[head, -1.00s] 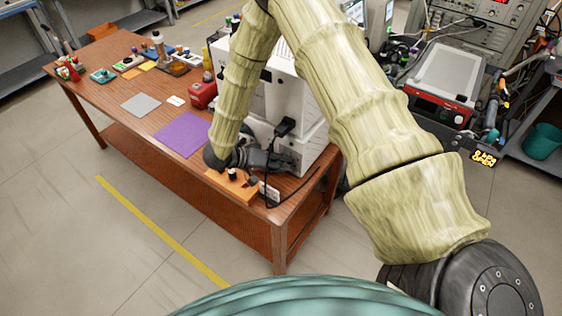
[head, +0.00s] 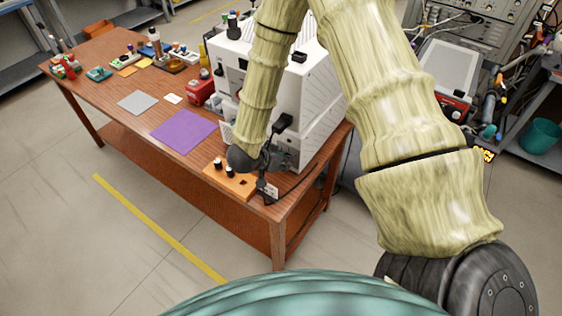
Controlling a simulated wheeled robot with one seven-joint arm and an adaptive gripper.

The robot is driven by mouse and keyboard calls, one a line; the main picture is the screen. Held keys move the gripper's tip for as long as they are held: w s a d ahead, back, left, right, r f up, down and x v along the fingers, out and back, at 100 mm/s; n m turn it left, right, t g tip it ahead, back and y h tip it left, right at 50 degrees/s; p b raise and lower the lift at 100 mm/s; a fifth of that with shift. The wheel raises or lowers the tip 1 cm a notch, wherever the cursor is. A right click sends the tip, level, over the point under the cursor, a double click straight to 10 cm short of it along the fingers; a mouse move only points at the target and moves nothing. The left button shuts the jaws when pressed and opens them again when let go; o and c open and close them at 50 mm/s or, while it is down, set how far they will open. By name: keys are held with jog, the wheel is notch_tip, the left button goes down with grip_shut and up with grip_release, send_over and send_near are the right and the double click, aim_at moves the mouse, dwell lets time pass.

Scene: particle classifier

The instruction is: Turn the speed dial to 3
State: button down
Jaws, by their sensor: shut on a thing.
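The white box-shaped machine (head: 312,112) stands at the right end of the brown table. I cannot make out a speed dial or its numbers; my arm covers part of the machine's front. My gripper (head: 262,182) is low in front of the machine, beside an orange block (head: 213,176) at the table's front edge. My dark wrist hides most of the jaws. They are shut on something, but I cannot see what.
A black cable and a small white tag (head: 271,191) are close to my gripper. A purple mat (head: 183,136), a grey mat (head: 138,102) and a red device (head: 199,92) lie to the left. The floor in front of the table (head: 110,230) is clear.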

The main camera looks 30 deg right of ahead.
dwell(0.3)
jog(key=c, duration=1.2)
grip_release()
jog(key=v, duration=1.2)
jog(key=shift+s, duration=0.2)
